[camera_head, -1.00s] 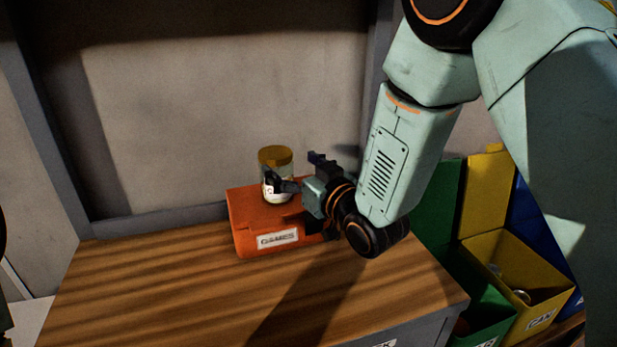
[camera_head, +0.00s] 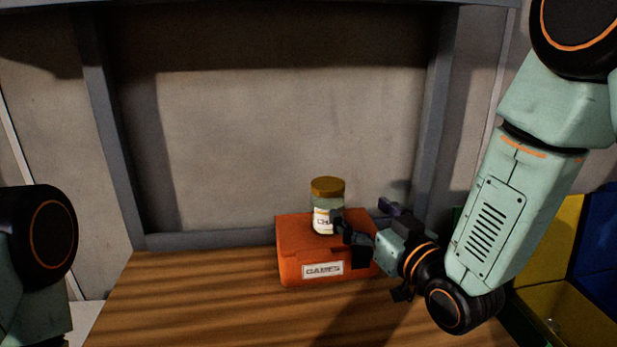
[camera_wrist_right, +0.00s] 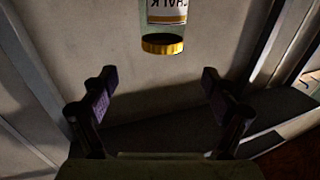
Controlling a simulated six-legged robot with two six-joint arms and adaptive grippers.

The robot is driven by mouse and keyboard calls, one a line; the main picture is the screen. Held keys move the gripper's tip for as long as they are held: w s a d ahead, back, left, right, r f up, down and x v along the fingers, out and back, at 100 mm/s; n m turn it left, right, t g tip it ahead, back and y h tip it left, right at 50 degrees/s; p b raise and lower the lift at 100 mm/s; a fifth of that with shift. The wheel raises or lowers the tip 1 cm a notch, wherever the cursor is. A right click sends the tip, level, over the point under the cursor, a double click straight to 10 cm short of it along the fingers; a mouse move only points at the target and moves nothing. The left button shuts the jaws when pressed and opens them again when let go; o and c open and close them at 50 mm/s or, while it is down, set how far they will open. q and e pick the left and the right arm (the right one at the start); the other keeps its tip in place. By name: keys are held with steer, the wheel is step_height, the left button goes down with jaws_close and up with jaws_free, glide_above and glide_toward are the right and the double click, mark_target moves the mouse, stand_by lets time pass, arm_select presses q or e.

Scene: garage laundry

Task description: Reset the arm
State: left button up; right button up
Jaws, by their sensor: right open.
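My right gripper (camera_head: 362,222) is open and empty, just right of a glass jar (camera_head: 328,208) with a gold lid. The jar stands upright on an orange box (camera_head: 300,243) labelled GAMES. In the right wrist view the open fingers of the right gripper (camera_wrist_right: 158,95) show with nothing between them. The jar (camera_wrist_right: 163,18) appears beyond them with its lid toward the bottom of that picture, its label reading CHALK. Part of my left arm shows at the left edge of the head view, but its gripper is out of the picture.
The box stands on a wooden worktop (camera_head: 190,300) in front of a grey wall with a frame around it. The worktop left of the box is clear. A yellow bin (camera_head: 575,320) and a blue bin (camera_head: 600,240) stand at the right.

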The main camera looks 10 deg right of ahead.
mark_target(328, 182)
steer(key=x, duration=1.2)
steer(key=shift+a, duration=0.1)
steer(key=shift+s+r, duration=0.2)
steer(key=shift+r, duration=0.75)
